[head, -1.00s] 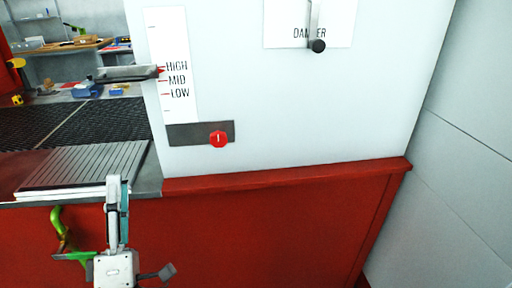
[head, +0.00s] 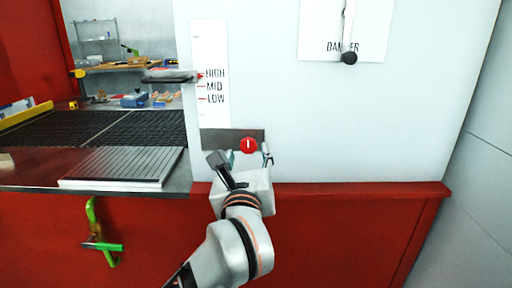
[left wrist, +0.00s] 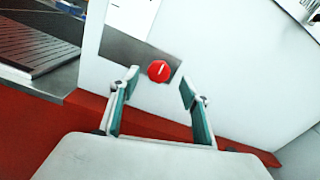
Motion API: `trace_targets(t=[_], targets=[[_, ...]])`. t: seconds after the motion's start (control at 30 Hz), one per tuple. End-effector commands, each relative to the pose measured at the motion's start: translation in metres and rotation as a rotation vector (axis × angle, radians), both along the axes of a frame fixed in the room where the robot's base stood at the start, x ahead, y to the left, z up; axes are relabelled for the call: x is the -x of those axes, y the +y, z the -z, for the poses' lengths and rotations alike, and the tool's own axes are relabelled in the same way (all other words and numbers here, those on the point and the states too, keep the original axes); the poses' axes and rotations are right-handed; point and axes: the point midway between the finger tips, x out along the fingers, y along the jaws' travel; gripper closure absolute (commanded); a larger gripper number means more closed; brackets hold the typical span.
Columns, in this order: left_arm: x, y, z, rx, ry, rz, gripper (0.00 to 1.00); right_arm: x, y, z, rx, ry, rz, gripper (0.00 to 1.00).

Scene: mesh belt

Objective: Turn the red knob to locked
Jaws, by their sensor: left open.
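The red knob (head: 248,145) is a small round knob with a white mark that stands close to upright in the head view. It sits on a dark grey plate (head: 218,137) on the white panel, and it also shows in the left wrist view (left wrist: 159,71). My left gripper (head: 248,158) is open in front of the knob. In the left wrist view its two teal-lined fingers (left wrist: 160,90) stand apart, with the knob seen between and beyond their tips. I cannot tell that either finger touches it. My right gripper is not in view.
A red ledge (head: 340,189) runs below the panel. A ribbed plate (head: 125,168) and mesh belt (head: 90,128) lie to the left. A green clamp (head: 100,235) hangs below the edge.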

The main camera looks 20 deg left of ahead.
Motion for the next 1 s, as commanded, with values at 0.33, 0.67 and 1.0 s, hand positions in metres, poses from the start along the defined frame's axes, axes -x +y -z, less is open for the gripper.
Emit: trace_targets(t=[0.33,0.67,1.0], targets=[[-0.049,0.015,0.002,-0.004,0.001,-0.004,0.54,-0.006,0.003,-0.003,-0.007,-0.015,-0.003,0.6],[-0.058,0.018,0.0,-0.001,-0.001,-0.003,0.54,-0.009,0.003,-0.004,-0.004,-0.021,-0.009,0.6],[-0.057,0.018,0.0,-0.002,0.0,-0.004,0.93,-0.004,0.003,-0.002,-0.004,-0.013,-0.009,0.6]])
